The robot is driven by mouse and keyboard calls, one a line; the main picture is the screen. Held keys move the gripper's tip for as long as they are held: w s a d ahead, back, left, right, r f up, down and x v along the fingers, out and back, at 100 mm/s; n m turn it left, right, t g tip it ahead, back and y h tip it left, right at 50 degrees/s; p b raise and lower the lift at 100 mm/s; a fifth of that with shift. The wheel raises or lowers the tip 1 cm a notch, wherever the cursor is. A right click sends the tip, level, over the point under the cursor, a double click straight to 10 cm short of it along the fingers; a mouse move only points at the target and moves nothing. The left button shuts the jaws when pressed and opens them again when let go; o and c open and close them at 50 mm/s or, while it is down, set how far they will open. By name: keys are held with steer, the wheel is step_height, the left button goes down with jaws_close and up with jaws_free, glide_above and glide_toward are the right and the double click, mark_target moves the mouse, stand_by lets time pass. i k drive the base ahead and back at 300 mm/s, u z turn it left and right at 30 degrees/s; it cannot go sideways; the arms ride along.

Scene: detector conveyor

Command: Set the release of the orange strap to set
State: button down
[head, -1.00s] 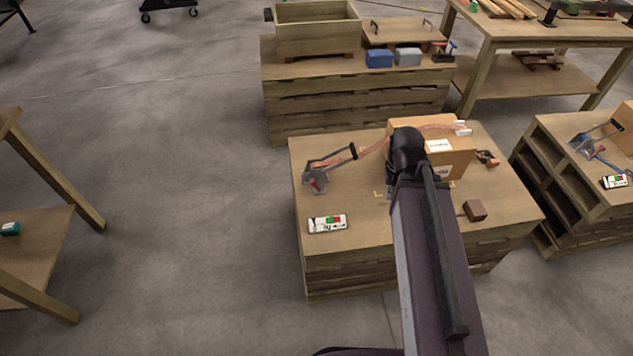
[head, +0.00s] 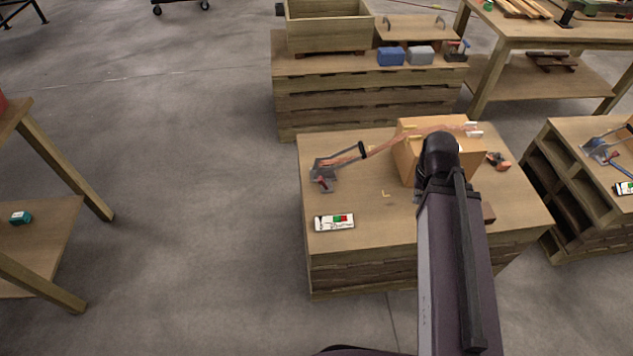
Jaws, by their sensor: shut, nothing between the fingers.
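The orange strap (head: 436,134) runs from a grey metal ratchet (head: 323,168) at the table's left, up and over a cardboard box (head: 406,160). The ratchet's long handle ends in a black grip (head: 363,149) and slants up toward the box. A small red part (head: 323,183) sits low on the ratchet, too small to read its position. My arm reaches in from the bottom, and its dark joint covers part of the box. My gripper does not show; the arm hides it.
A brown block (head: 488,212) is partly behind my arm, and an orange-and-black item (head: 498,161) lies right of the box. A shelved table (head: 560,170) stands close on the right.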

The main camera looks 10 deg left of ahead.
mark_target(319, 179)
steer(key=z, duration=0.1)
steer(key=k, duration=1.05)
steer(key=u, duration=0.6)
steer(key=i, duration=1)
steer(key=u, duration=0.05)
